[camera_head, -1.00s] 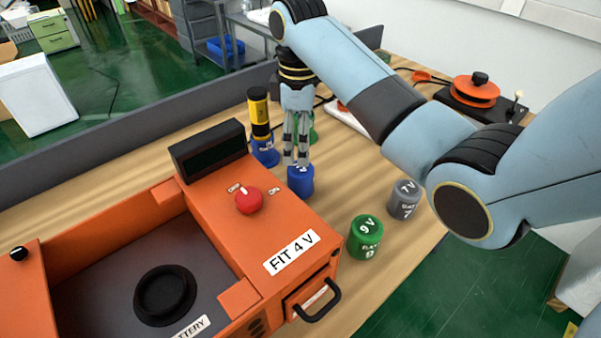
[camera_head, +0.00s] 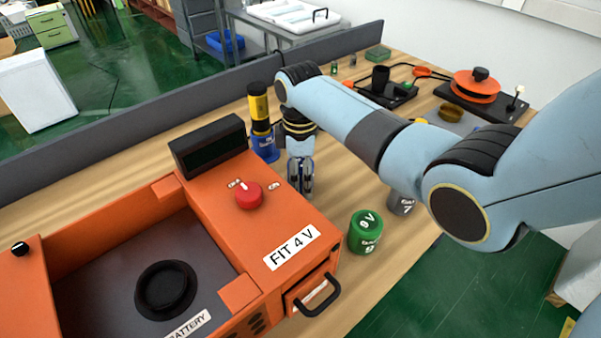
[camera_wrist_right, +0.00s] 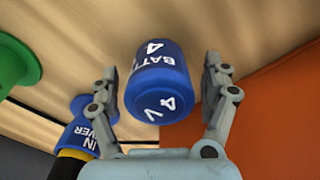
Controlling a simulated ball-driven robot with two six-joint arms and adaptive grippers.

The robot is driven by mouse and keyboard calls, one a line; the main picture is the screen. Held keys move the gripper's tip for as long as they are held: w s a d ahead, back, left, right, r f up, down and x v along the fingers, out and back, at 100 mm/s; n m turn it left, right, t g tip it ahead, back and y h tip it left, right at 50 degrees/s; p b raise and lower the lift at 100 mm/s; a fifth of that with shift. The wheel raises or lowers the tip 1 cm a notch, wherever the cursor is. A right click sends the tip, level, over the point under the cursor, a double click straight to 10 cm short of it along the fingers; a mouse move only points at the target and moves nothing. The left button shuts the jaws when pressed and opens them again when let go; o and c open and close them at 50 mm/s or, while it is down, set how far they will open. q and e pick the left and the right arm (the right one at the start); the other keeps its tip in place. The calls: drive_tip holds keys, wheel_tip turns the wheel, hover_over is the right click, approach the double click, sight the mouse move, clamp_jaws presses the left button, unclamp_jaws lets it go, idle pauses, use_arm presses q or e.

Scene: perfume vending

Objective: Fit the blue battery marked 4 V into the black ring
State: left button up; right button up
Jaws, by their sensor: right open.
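The blue battery (camera_wrist_right: 158,85) marked 4 V stands between the fingers of my right gripper (camera_wrist_right: 161,72) in the right wrist view. The fingers are open, with a visible gap on each side of the battery. In the head view my right gripper (camera_head: 300,187) points down behind the orange machine and hides nearly all of the battery. The black ring (camera_head: 165,288) lies in the machine's grey recess at lower left and looks empty. My left gripper is not in view.
The orange machine (camera_head: 290,222), labelled FIT 4 V, has a red knob (camera_head: 248,196). A green 9 V battery (camera_head: 364,232) and a grey battery (camera_head: 401,203) stand to the right. A yellow-and-black tool in a blue base (camera_head: 264,148) stands close left of the gripper.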

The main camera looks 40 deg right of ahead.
drive_tip(key=c, duration=1.5)
clamp_jaws()
drive_tip(key=shift+r, duration=0.15)
